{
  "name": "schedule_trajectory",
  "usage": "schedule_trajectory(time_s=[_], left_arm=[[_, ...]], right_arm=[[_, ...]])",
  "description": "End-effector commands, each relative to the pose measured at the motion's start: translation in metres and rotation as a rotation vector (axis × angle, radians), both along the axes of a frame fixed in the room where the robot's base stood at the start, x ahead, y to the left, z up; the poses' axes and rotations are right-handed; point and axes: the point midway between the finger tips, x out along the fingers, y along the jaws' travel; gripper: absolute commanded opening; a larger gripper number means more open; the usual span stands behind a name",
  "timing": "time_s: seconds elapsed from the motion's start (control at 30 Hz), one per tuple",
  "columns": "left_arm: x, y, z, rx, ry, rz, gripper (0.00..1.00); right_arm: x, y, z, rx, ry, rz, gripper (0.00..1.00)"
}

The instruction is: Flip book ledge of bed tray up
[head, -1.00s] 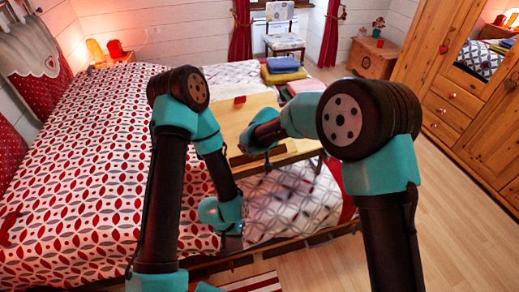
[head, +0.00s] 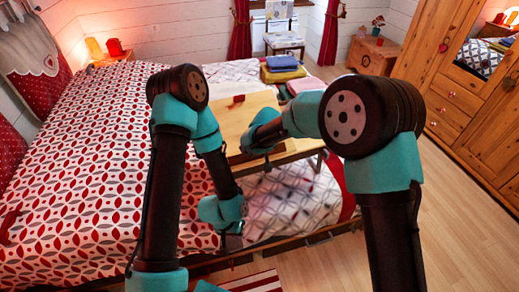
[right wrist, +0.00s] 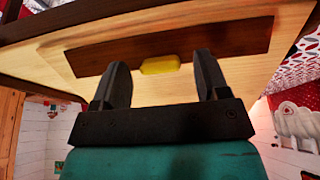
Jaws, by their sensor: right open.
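The bed tray (head: 262,103), light wood, stands over the bed, partly hidden by my arms in the head view. In the right wrist view, a light wood panel of it (right wrist: 215,80) carries a long dark brown strip, likely the book ledge (right wrist: 225,44), with a small yellow tab (right wrist: 160,64) at its edge. My right gripper (right wrist: 162,72) is open, its fingers pointing at the strip with the yellow tab between their tips; contact cannot be told. My left gripper (head: 231,241) hangs low by the bed's near edge, its jaws too small to read.
The bed (head: 90,165) has a red-and-white patterned cover. A small red object (head: 237,100) shows at the tray's far left. Folded towels (head: 284,70) lie beyond the tray. A wooden wardrobe (head: 455,85) stands right, with clear floor (head: 455,215) before it.

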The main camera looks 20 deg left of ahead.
Motion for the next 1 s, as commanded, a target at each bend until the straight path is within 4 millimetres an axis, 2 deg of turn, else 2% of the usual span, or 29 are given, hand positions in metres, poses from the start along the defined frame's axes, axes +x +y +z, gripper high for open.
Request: schedule_trajectory(time_s=[0.27,1.0], left_arm=[[0.000,0.000,0.000,0.000,0.000,0.000,0.00],[0.000,0.000,0.000,0.000,0.000,0.000,0.00]], right_arm=[[-0.006,-0.004,0.022,0.003,-0.003,0.000,0.68],[-0.044,-0.036,0.147,0.002,-0.003,0.001,0.68]])
